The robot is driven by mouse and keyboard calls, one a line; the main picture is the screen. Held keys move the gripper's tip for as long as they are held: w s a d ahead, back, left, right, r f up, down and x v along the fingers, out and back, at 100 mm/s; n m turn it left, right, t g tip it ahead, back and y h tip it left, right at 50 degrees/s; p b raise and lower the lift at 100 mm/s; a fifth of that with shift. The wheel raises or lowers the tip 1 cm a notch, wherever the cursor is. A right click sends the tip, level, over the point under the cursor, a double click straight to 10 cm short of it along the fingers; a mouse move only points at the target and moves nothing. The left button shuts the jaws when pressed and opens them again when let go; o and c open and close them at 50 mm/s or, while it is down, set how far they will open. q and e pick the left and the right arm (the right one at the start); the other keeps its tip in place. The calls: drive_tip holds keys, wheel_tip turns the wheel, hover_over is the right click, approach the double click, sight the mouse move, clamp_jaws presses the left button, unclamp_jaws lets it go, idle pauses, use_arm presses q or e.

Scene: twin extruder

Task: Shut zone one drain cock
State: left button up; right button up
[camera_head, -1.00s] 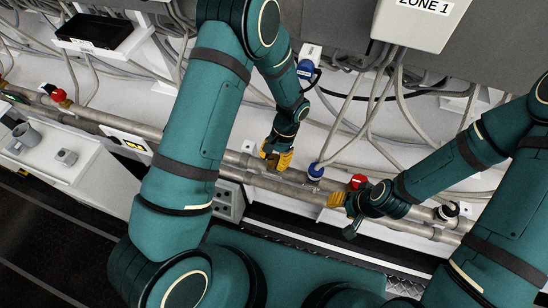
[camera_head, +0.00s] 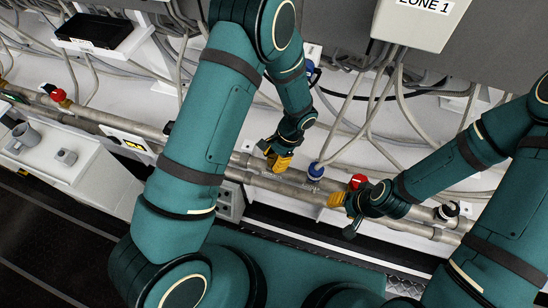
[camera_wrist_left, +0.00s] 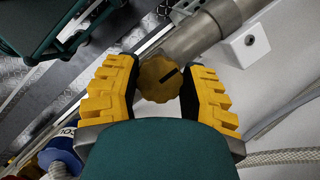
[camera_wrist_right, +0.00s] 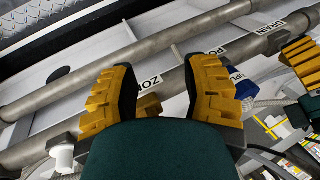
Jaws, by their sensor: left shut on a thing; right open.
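A round yellow knob with a black mark (camera_wrist_left: 158,78) sits on a grey pipe in the left wrist view. My left gripper (camera_head: 278,160) is shut on this knob, one finger on each side, and hides it in the head view. The fingers also show in the left wrist view (camera_wrist_left: 160,85). A "DRAIN" label (camera_wrist_right: 270,27) is on the pipe near my left gripper in the right wrist view. My right gripper (camera_head: 337,201) is open farther right along the pipes. Between its fingers (camera_wrist_right: 160,90) another yellow knob (camera_wrist_right: 148,105) shows, partly hidden; I cannot tell whether they touch it.
A blue knob (camera_head: 316,171) and a red knob (camera_head: 358,181) stand between and beside my grippers. Grey cables (camera_head: 372,110) hang from the "ZONE 1" box (camera_head: 420,22) behind the pipes.

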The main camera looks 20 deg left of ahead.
sight(274, 159)
use_arm(q)
drive_tip(key=o, duration=1.2)
wheel_tip(274, 159, up, 10)
drive_tip(key=shift+f, duration=0.1)
